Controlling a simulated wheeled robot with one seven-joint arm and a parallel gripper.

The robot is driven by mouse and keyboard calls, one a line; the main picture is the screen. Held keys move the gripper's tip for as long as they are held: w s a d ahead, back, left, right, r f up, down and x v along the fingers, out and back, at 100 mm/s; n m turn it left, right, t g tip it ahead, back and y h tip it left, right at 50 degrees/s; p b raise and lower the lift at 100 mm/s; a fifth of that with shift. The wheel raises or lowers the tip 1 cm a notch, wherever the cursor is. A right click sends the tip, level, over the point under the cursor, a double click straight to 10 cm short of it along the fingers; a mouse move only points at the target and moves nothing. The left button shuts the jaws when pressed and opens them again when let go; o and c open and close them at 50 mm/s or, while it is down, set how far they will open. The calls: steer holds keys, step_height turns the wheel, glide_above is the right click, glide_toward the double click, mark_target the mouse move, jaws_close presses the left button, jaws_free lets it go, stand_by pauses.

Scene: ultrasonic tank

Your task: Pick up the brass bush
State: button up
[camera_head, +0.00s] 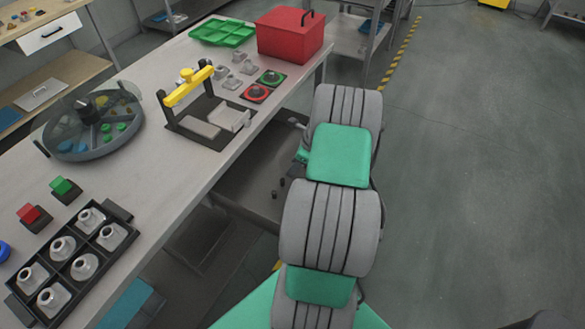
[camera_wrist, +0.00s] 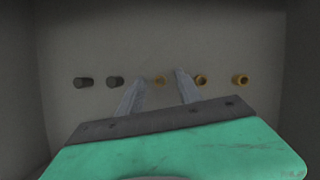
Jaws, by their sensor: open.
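In the wrist view, three brass bushes stand in a row on a grey floor: one (camera_wrist: 159,80) between my fingers, dim and hazy, and two to the right, at the middle right (camera_wrist: 201,79) and far right (camera_wrist: 240,79). My gripper (camera_wrist: 157,76) is open, its fingers on either side of the dim bush. I cannot tell whether they touch it or how high they are above the floor. In the head view my arm hides the gripper and the brass bushes.
Two dark pieces (camera_wrist: 84,82) continue the row to the left. Grey walls (camera_wrist: 18,90) enclose the floor on both sides. In the head view, a bench (camera_head: 150,185) with a black tray (camera_head: 62,272), a round dish (camera_head: 70,150) and a red box (camera_head: 290,40) lies left of my arm.

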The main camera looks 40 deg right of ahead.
jaws_close()
stand_by(0.7)
